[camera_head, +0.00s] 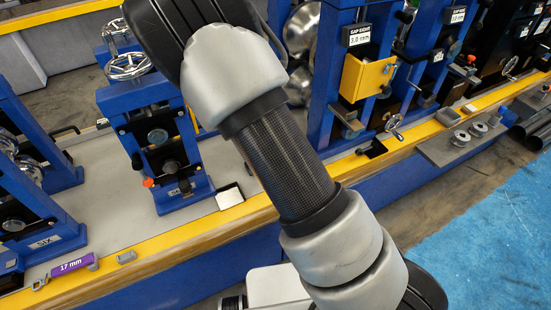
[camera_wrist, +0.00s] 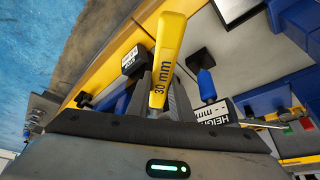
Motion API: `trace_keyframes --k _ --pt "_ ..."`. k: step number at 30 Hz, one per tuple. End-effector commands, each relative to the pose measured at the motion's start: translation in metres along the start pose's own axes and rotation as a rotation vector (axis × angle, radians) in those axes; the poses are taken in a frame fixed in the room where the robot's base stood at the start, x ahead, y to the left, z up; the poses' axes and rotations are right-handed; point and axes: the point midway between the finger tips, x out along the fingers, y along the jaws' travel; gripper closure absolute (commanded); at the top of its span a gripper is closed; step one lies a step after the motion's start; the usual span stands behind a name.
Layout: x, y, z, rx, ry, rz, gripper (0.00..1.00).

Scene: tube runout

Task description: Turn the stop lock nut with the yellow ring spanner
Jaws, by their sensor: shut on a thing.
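A yellow spanner (camera_wrist: 167,45) marked "30 mm" is in my gripper (camera_wrist: 163,103) in the wrist view. The two fingers stand on either side of its yellow handle and are shut on it. The handle points up in the picture; its ring end is hidden. I cannot pick out the stop lock nut in either view, so I cannot tell whether the spanner touches it. In the head view my arm crosses the middle and my gripper is out of sight.
In the wrist view, black-and-white "HEIGHT" labels (camera_wrist: 214,113) and a blue-handled part (camera_wrist: 206,84) are close by. In the head view, a purple "17 mm" piece (camera_head: 73,265) lies on the bench's yellow edge (camera_head: 180,248). Blue mill stands (camera_head: 150,125) rise behind; blue floor (camera_head: 480,240) is clear.

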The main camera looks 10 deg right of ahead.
Motion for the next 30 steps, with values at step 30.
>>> trace_keyframes --k 30 --pt "0.0081 0.0003 0.003 0.0 -0.008 -0.001 1.0"
